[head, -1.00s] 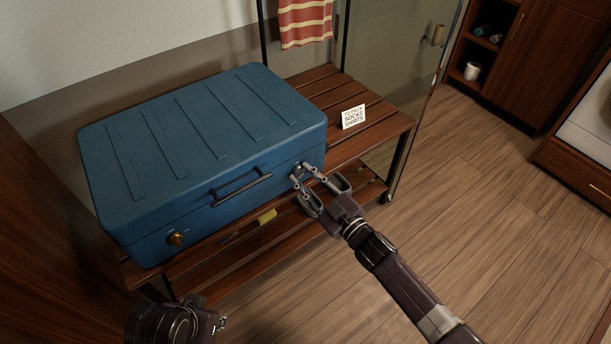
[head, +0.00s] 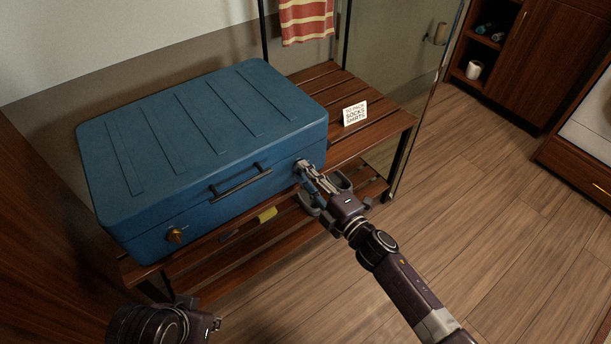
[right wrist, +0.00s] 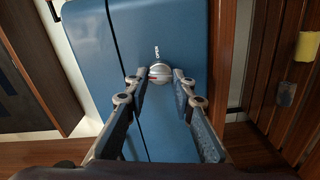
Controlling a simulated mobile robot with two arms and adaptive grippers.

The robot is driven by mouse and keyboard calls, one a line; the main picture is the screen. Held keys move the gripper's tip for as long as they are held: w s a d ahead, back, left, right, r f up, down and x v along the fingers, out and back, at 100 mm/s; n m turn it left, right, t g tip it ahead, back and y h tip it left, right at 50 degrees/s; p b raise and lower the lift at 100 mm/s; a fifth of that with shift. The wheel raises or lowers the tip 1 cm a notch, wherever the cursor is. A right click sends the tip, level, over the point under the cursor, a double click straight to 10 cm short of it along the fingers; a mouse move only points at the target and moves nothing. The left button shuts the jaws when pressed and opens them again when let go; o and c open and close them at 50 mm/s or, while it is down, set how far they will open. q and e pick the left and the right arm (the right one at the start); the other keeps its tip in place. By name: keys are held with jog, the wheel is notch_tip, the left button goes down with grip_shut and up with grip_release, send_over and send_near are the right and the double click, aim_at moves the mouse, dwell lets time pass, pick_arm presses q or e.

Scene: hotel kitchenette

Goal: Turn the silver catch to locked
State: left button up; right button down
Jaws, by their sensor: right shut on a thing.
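The blue suitcase (head: 200,150) lies closed on a slatted wooden rack, its handle side facing me. The silver catch (right wrist: 160,73) is a small round knob at the right end of its front. My right gripper (head: 308,178) is shut on this catch, with a fingertip on each side in the right wrist view (right wrist: 160,80). A small pale mark is on the suitcase beside the knob. In the head view the fingers mostly hide the catch. A brass catch (head: 175,235) sits at the front's left end. Part of my left arm shows at the lower left; its fingers cannot be made out.
The slatted rack (head: 385,122) holds a small card reading socks and shirts (head: 355,113). A yellow item (head: 267,215) lies below the suitcase front. A striped towel (head: 306,20) hangs behind. The wooden floor at right is clear.

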jog(key=shift+f+n, duration=0.15)
jog(key=shift+n, duration=0.95)
jog(key=c, duration=1.6)
grip_release()
jog(key=v, duration=1.2)
